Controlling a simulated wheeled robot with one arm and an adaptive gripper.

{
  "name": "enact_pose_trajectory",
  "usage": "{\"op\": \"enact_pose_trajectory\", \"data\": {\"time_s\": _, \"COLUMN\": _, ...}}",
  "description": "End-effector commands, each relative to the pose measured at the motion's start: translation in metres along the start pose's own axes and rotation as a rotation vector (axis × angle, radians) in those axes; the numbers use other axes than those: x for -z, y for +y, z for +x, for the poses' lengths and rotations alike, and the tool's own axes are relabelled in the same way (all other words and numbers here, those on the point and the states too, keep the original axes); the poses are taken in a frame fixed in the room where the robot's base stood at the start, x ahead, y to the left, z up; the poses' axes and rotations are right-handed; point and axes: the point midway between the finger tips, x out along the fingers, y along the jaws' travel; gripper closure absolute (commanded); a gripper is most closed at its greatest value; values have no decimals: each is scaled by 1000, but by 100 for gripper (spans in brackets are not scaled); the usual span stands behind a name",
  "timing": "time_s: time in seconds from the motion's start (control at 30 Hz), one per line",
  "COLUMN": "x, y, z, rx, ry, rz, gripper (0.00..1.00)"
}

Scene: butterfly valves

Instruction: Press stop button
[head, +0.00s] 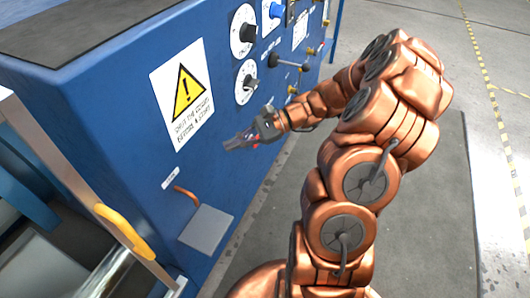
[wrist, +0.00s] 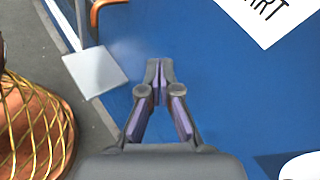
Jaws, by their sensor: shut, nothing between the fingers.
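My gripper (head: 238,144) is in front of the blue machine's side panel (head: 130,120), to the right of and below the warning sign. In the wrist view its two fingers (wrist: 160,66) are closed together with nothing between them, and the blue panel lies behind them. I cannot pick out a stop button for certain in either view. Several dials and small controls are on the upper right of the panel, among them a white dial with a black knob (head: 243,30), a second such dial (head: 246,82) and a blue knob (head: 275,10).
A yellow warning sign (head: 182,92) is on the panel. A grey plate (head: 207,229) and an orange hooked handle (head: 186,194) are low on it. A yellow-orange grip (head: 124,232) on a metal frame stands at the left. Open floor (head: 480,60) lies to the right.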

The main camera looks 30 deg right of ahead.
Motion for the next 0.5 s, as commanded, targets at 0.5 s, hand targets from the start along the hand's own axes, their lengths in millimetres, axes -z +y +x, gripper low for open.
{"op": "enact_pose_trajectory", "data": {"time_s": 0.5, "x": 229, "y": 24, "z": -136, "rx": 650, "ry": -93, "rz": 418, "gripper": 100}}
